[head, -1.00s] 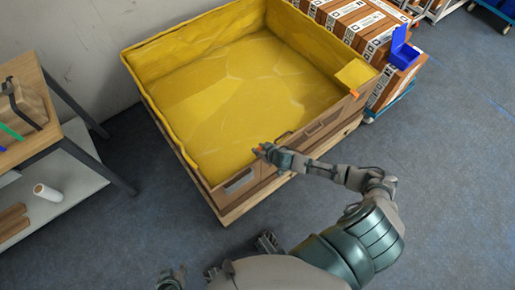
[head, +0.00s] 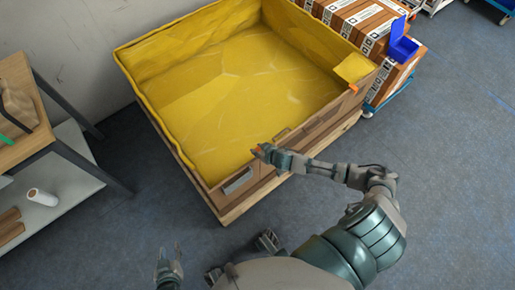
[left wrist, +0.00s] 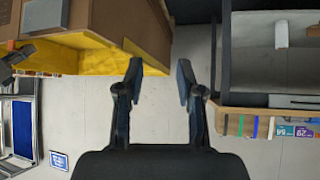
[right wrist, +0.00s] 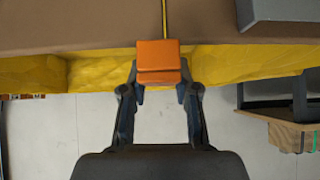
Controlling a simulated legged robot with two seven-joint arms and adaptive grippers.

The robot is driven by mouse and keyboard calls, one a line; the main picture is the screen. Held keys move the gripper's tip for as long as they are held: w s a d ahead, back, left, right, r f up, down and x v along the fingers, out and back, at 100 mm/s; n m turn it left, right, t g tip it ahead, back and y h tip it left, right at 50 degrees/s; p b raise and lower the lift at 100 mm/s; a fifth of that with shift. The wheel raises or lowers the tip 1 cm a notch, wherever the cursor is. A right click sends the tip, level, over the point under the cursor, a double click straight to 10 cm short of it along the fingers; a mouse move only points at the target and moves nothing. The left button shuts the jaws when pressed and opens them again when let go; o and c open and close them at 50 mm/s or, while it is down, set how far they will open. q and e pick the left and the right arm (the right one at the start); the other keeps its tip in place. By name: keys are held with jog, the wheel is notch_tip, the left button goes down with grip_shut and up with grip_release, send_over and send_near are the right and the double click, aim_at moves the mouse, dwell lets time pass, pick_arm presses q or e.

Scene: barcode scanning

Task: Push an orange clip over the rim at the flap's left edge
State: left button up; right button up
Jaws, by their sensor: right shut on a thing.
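My right gripper (head: 262,153) is at the near rim of a large brown box with a yellow liner (head: 225,95). It is shut on a small orange clip (right wrist: 158,62), which shows between its fingertips in the right wrist view. There the clip overlaps the rim, in line with a thin yellow seam (right wrist: 165,18) in the brown wall. I cannot tell how far it sits over the rim. A second orange clip (head: 353,88) is on the rim further right, below a folded-over yellow liner piece (head: 355,69). My left gripper (head: 169,268) is open and empty, low in front of the box.
The box stands on a wooden pallet (head: 232,212). A workbench with a shelf (head: 45,135) is at the left, a white roll (head: 42,197) on its shelf. The floor at right is clear.

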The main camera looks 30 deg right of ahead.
jog(key=shift+a+f, duration=0.15)
jog(key=shift+a, duration=0.15)
jog(key=shift+a+f+b, duration=0.2)
jog(key=shift+f+b, duration=0.1)
jog(key=shift+f, duration=0.25)
pick_arm(q)
jog(key=shift+w+d+r+t, duration=0.2)
jog(key=shift+w+r+t, duration=0.45)
jog(key=shift+w+t, duration=0.2)
pick_arm(e)
jog(key=shift+d+f, duration=0.35)
jog(key=shift+f, duration=0.3)
pick_arm(q)
jog(key=shift+a+h, duration=0.1)
jog(key=shift+h, duration=0.2)
